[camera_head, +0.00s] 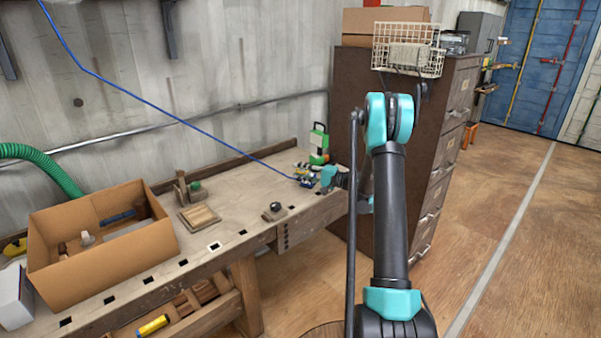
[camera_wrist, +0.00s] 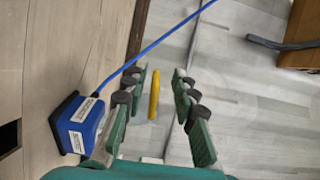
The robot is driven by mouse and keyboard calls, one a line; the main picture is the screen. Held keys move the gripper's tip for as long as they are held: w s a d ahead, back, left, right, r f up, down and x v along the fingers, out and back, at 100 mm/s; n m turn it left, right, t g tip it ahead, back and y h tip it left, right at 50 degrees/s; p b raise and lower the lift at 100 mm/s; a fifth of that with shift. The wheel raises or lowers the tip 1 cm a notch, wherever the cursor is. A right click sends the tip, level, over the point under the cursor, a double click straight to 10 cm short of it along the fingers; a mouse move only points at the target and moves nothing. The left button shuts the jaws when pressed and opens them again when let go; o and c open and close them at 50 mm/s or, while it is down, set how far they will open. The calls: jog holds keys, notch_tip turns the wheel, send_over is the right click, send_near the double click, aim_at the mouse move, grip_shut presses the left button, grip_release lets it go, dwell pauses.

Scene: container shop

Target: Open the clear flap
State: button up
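I cannot make out a clear flap in either view. My gripper (camera_wrist: 161,75) is open in the wrist view, with its green, dark-padded fingers spread apart. It also shows small at the far end of the bench in the head view (camera_head: 310,176). A narrow yellow piece (camera_wrist: 153,94) shows between the fingers; I cannot tell whether it lies between them or beyond. A blue box (camera_wrist: 80,124) with white labels and a blue cable (camera_wrist: 150,48) is beside the left finger. In the head view a green upright object (camera_head: 318,143) stands just behind the gripper.
The wooden workbench (camera_head: 240,185) runs along the wall. A cardboard box (camera_head: 70,258) stands at its near left, with small wooden pieces (camera_head: 199,216) farther along. A brown drawer cabinet (camera_head: 447,135) stands close beyond the gripper. The floor (camera_head: 530,240) at right is clear.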

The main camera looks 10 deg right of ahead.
jog(key=shift+d, duration=0.1)
jog(key=v, duration=1.1)
jog(key=shift+s+d, duration=0.3)
jog(key=s+a+n+g+h, duration=0.1)
jog(key=s+a+g+h, duration=0.1)
jog(key=s+a+h, duration=0.45)
jog(key=s+a+n+g+h, duration=0.1)
jog(key=s+a+g, duration=0.15)
jog(key=s, duration=0.75)
jog(key=s+d+f+n+h, duration=0.1)
jog(key=s+d+f+h, duration=0.1)
jog(key=s, duration=0.5)
jog(key=s+d+f+n+h, duration=0.1)
jog(key=s+d+f+h, duration=0.1)
jog(key=s, duration=0.6)
jog(key=s+d+f+n+h, duration=0.2)
jog(key=s+d+h, duration=0.1)
jog(key=s, duration=0.5)
jog(key=shift+h, duration=0.45)
